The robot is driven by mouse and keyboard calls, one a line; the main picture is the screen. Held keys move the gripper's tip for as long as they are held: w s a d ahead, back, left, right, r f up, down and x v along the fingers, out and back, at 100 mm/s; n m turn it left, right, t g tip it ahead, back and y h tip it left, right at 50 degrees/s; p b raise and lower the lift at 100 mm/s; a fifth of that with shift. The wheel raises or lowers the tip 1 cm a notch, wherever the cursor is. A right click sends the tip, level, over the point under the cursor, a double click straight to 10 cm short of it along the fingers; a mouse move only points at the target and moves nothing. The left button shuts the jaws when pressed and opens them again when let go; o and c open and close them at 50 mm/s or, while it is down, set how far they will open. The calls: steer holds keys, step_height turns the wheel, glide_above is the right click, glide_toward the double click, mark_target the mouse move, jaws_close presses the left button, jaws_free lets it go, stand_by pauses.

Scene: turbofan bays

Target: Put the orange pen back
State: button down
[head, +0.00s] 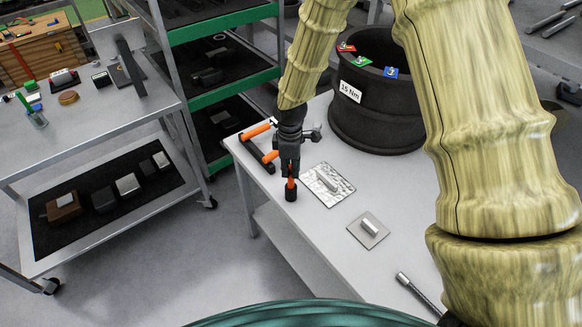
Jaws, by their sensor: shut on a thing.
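My gripper (289,170) points down over the left part of the white table. It is shut on the orange pen (291,183), which is upright below the fingers. The pen's lower end meets a small black cylindrical piece (291,195); I cannot tell whether this is a holder or part of the pen. A black rack (256,151) with orange pieces (257,131) lies just left of the gripper, partly hidden by it.
A textured metal plate (328,185) lies close right of the gripper, with a smaller plate (368,230) nearer. A black drum (375,112) marked 15 Nm stands behind. A metal rod tool (418,293) lies front right. The table's left edge is near.

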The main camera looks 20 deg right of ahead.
steer(key=shift+f+b, duration=0.55)
steer(key=shift+f, duration=0.8)
stand_by(1.0)
steer(key=c, duration=1.3)
jaws_free()
step_height(320, 180, up, 12)
